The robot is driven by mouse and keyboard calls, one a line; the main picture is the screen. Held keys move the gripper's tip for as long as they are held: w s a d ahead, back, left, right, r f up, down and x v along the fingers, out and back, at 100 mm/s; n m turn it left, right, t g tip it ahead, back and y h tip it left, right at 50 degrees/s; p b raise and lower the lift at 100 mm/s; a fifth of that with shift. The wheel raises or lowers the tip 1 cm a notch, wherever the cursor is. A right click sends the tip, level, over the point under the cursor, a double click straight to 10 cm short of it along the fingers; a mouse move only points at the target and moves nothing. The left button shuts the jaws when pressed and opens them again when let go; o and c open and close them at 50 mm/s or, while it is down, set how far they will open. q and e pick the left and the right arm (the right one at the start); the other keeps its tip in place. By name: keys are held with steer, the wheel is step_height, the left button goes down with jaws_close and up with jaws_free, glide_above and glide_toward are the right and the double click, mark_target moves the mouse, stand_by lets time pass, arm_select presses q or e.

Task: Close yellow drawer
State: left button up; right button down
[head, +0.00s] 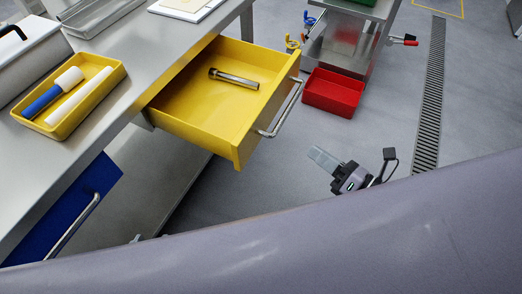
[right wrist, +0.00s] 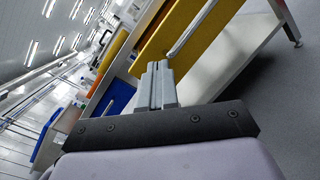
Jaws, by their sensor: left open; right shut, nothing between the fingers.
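The yellow drawer (head: 195,115) stands pulled out from under the steel table, with a dark-ended metal cylinder (head: 234,78) lying inside. Its front has a silver bar handle (head: 283,108). My right gripper (head: 322,157) is shut and empty, apart from the drawer, to the right of and below its front in the head view. The right wrist view shows its closed fingers (right wrist: 157,72), with the yellow drawer front (right wrist: 180,28) and handle beyond them. Only a small grey tip of my left gripper (head: 137,239) shows past my arm; most of it is hidden.
A blue drawer (head: 82,205) with a bar handle is below the table at the left. A yellow tray (head: 105,73) with blue and white rollers lies on the tabletop. A red bin (head: 334,92) stands on the floor by a steel cart.

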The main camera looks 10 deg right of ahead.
steer(key=f+n+g+y+b, duration=0.1)
steer(key=f+n+g+y, duration=0.1)
steer(key=n, duration=0.5)
steer(key=n+g+y, duration=0.1)
steer(key=n+y, duration=0.1)
steer(key=n, duration=0.2)
glide_toward(249, 139)
steer(key=x, duration=0.7)
steer(key=shift+r+p, duration=0.1)
steer(key=shift+p, duration=0.2)
